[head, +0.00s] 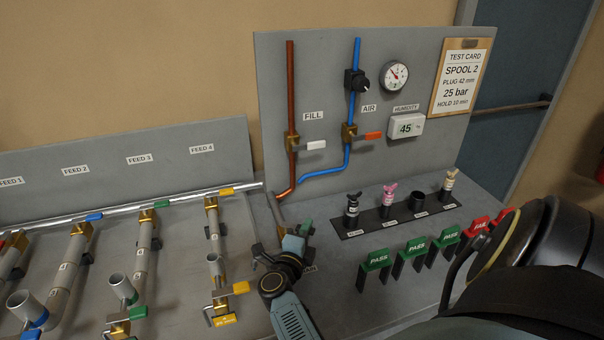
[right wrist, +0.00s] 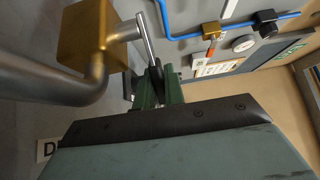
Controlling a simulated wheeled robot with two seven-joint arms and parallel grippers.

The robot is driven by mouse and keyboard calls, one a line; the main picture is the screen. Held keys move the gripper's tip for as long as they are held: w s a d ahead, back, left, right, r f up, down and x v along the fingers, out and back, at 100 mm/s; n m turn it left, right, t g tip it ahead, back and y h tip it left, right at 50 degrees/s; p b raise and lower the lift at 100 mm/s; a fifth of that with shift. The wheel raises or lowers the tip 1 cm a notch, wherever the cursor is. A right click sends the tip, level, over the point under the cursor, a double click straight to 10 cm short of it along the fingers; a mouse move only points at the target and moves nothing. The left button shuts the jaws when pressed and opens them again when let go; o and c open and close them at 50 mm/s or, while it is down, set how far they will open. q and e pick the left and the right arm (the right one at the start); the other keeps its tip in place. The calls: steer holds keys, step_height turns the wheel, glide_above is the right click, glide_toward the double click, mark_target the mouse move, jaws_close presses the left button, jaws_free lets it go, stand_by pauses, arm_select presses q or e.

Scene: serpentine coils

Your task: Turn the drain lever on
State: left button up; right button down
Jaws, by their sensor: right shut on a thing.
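The drain lever shows in the right wrist view as a thin silver bar (right wrist: 146,38) running from a brass valve body (right wrist: 85,35) on a grey pipe. My right gripper (right wrist: 160,85) is shut on the lever's outer part, and its fingers hide that end. In the head view my right gripper (head: 291,246) is low in the middle, at the lower end of the copper pipe (head: 291,100). The gripper covers most of the drain valve and part of its label (head: 309,268) there. My left gripper is not in view.
The fill lever (head: 315,145) is white and the air lever (head: 372,135) is orange, both on the upright panel. Several feed pipes with valves stand at left, the nearest with a yellow lever (head: 240,288). Black plug holder (head: 385,218) and green PASS tags (head: 416,246) stand at right.

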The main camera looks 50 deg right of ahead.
steer(key=c, duration=1.5)
jaws_free()
steer(key=shift+p+v, duration=0.5)
steer(key=shift+v, duration=3.2)
